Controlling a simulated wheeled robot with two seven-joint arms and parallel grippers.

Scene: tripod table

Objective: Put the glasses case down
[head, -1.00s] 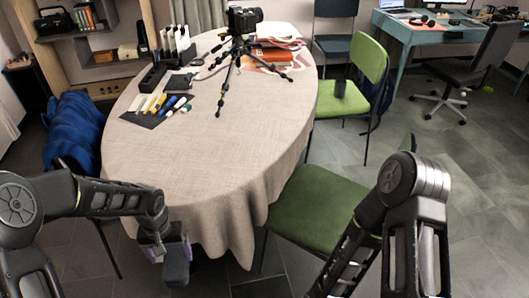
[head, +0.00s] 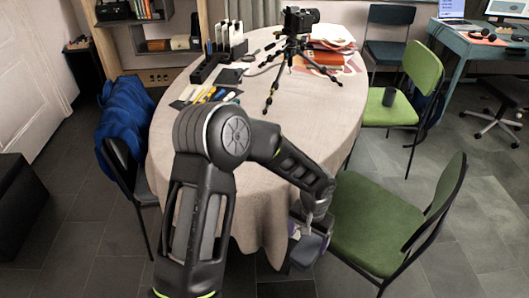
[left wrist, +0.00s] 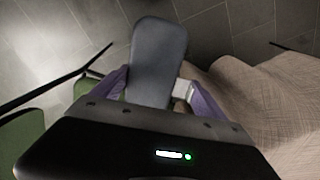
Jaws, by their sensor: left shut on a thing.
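The glasses case (head: 307,251) is a dark blue-grey, rounded, elongated case. My left gripper (head: 309,234) is shut on it, in front of the table's near edge and beside the green chair seat. In the left wrist view the case (left wrist: 157,58) sticks out beyond the purple fingers of my left gripper (left wrist: 160,92), with floor tiles behind it. The oval table (head: 270,140) has a beige cloth that hangs down close to the case; I cannot tell whether they touch. My right gripper is not in view.
A camera on a tripod (head: 290,45) stands at the table's back. Markers (head: 205,95), a dark organiser (head: 208,68) and papers (head: 335,60) lie toward the back. The near part of the cloth is bare. A green chair (head: 385,225) stands at the right, a blue jacket (head: 125,115) at the left.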

